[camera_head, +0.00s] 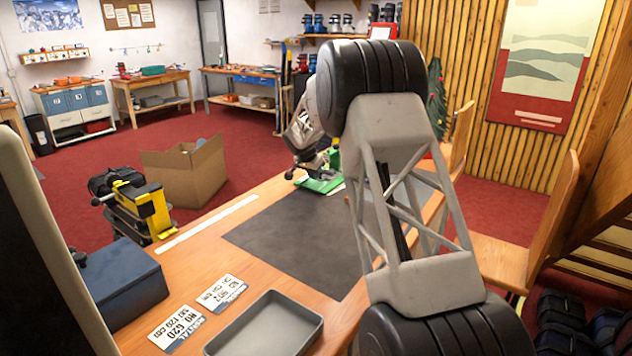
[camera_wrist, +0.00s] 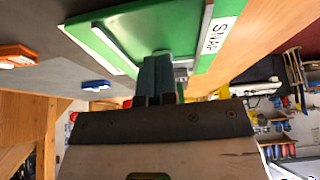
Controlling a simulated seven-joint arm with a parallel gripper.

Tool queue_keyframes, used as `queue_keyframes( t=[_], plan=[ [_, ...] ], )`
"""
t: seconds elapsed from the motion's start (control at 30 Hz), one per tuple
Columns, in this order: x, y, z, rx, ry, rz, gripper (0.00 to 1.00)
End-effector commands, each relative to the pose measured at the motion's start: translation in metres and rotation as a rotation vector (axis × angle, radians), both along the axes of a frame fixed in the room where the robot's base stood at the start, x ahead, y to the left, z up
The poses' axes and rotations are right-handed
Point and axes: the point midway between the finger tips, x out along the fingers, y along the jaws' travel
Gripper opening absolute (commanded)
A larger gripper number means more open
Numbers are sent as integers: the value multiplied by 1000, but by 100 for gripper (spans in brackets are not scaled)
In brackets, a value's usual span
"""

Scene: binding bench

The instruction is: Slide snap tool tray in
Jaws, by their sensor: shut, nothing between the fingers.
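A green tray-like piece with white side strips (camera_wrist: 108,50) lies on the bench in the wrist view, beside a green strip with a white label reading "SNAP" (camera_wrist: 216,36). Its green shows at the far end of the bench in the head view (camera_head: 318,185). My gripper (camera_wrist: 154,62) is shut and empty, its fingertips at the tray's near edge. I cannot tell whether they touch it. A small grey metal part shows just right of the fingers. The fingers hide part of that edge; in the head view my arm hides much of the area.
A dark mat (camera_head: 290,240) covers the bench middle. Left are a blue box (camera_head: 122,280), a yellow-black device (camera_head: 150,208) and label cards (camera_head: 222,292); a grey tray (camera_head: 265,325) is in front. In the wrist view, an orange piece (camera_wrist: 18,56) and a blue piece (camera_wrist: 97,86) lie left.

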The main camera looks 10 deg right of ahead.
Motion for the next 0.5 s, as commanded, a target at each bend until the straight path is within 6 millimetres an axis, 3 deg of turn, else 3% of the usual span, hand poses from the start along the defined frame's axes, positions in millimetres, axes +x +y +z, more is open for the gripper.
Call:
queue_keyframes(
  t=[0.5],
  plan=[
    [-6, 6, 1, 0, -1, 0, 0]
  ],
)
